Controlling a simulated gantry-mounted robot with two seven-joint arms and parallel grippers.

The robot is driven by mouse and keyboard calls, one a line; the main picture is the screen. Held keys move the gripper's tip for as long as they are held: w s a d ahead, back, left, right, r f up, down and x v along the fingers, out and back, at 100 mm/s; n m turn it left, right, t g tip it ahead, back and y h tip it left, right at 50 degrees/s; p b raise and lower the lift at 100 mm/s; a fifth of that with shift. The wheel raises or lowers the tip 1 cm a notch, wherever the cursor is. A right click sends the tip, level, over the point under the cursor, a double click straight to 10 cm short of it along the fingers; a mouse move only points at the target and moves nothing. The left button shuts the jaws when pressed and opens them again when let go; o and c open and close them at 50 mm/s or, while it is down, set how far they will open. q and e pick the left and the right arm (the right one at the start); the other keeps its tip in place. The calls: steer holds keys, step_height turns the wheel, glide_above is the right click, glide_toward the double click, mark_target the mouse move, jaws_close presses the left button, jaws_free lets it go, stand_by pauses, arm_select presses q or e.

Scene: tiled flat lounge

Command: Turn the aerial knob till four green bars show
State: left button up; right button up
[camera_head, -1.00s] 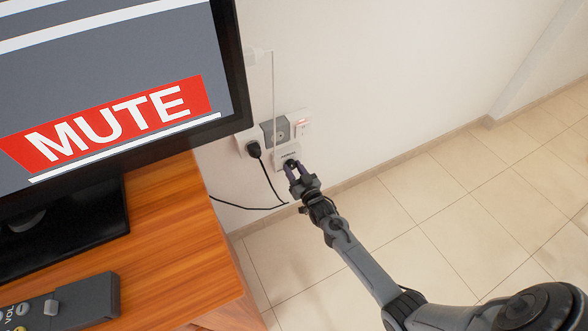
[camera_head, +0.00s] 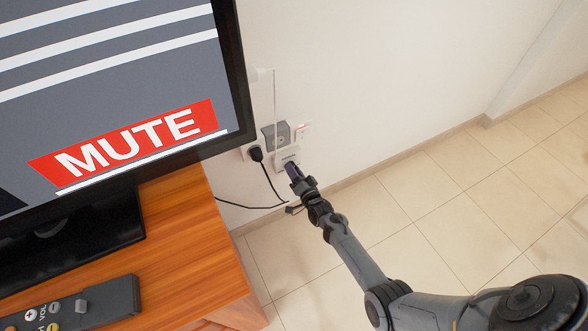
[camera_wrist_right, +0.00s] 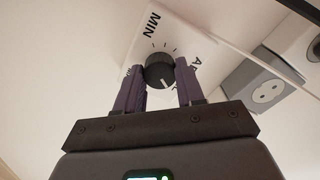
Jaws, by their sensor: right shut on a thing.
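The aerial knob (camera_wrist_right: 160,70) is a round black dial with a white pointer line on a white wall plate (camera_wrist_right: 128,60), printed with MIN and partly covered lettering. My right gripper (camera_wrist_right: 160,88) is shut on the knob, with a dark purple finger on each side. In the head view the same gripper (camera_head: 294,172) is at the white aerial box (camera_head: 287,153) on the wall and hides the knob. The television (camera_head: 236,85) shows white stripes on grey and a red MUTE banner; part of its screen is out of frame. My left gripper is not in view.
A remote (camera_head: 105,301) lies on the wooden cabinet (camera_head: 200,240). Tiled floor at right is clear.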

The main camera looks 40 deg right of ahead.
steer(key=shift+m+p, duration=0.3)
steer(key=shift+m, duration=0.7)
steer(key=o, duration=1)
steer(key=shift+o, duration=0.2)
steer(key=p+v, duration=0.5)
steer(key=v, duration=0.5)
steer(key=shift+s, duration=0.4)
